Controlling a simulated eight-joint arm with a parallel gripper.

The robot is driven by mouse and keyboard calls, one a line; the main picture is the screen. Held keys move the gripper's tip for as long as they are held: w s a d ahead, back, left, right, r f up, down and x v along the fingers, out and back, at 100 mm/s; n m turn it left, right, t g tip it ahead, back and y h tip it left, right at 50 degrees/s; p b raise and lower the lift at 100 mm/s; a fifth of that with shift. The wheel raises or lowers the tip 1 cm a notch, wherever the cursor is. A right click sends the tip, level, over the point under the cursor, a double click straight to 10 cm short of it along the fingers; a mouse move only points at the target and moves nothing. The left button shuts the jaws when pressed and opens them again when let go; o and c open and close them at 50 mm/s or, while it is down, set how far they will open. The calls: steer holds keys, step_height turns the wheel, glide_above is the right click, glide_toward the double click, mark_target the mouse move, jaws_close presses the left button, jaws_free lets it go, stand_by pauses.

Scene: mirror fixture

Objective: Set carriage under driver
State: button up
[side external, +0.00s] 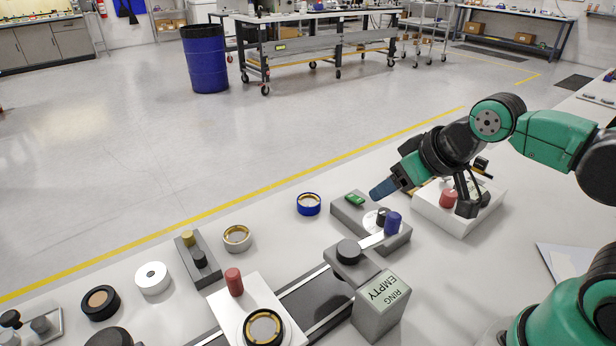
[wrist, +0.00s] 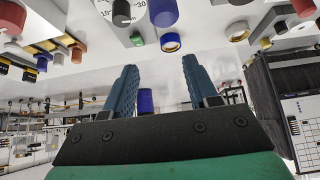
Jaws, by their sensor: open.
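A white block (side external: 226,303) with a red peg (side external: 234,281) and a black-and-gold ring (side external: 263,327) sits at the dark rail, apparently the carriage. Farther up the rail, a grey bracket with a black knob (side external: 348,252) stands beside a grey box labelled "EMPTY RING" (side external: 381,305); this may be the driver, but I cannot tell. My gripper (side external: 380,190) is open and empty, above the far side of the grey control block (side external: 351,209), away from the white block. In the wrist view, my gripper (wrist: 155,67) shows two spread blue fingers.
The control block carries a green button (side external: 355,199), a dial and a blue knob (side external: 393,222). A blue ring (side external: 309,204) and a beige ring (side external: 237,238) lie on the table. A second white block (side external: 427,208) with a red peg stands right. The table's far left edge is open.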

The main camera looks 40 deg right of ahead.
steer(key=shift+o, duration=0.6)
steer(key=n+g, duration=0.7)
steer(key=n, duration=0.2)
glide_toward(232, 273)
step_height(232, 273, down, 5)
steer(key=shift+w+d+f, duration=0.1)
steer(key=shift+w, duration=0.05)
steer(key=shift+f, duration=2.9)
jaws_close()
steer(key=shift+r, duration=0.1)
